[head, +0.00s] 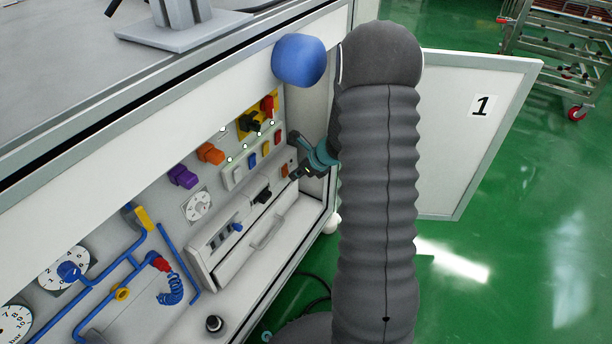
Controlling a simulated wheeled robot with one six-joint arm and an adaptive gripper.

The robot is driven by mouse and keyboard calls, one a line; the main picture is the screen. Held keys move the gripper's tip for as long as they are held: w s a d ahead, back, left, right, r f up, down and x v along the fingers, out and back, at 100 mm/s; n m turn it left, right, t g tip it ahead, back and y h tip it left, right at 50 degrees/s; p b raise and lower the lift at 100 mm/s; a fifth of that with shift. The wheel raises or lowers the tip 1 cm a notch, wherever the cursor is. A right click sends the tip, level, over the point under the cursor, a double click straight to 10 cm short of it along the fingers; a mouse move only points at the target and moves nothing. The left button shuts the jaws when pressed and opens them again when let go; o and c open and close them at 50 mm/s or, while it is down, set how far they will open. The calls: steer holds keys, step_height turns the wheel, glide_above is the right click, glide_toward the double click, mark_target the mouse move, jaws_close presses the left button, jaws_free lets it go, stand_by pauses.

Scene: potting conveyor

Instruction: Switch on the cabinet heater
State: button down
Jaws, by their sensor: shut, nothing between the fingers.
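The open cabinet (140,296) has a panel of controls along its back. I cannot tell which control is the heater's. My gripper (293,177) is shut and empty, at the right end of the panel. Its tips are close to a small orange switch (284,170) on a grey box; I cannot tell if they touch it. Left of it on that box is a black knob (262,196). Above are a red knob (268,106), a black switch (249,122) on a yellow plate, and a row of coloured rocker buttons (251,160).
An orange knob (211,153), a purple knob (183,176), a dial (198,207) and blue pipes (110,280) lie to the left. A drawer handle (268,232) sticks out below. The open door (470,150), marked 1, stands to the right.

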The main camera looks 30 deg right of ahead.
steer(key=shift+w+a, duration=0.25)
steer(key=shift+w, duration=0.1)
steer(key=shift+w+a+f, duration=0.15)
steer(key=shift+w, duration=0.05)
stand_by(0.4)
steer(key=shift+r+p, duration=0.6)
steer(key=shift+r, duration=0.35)
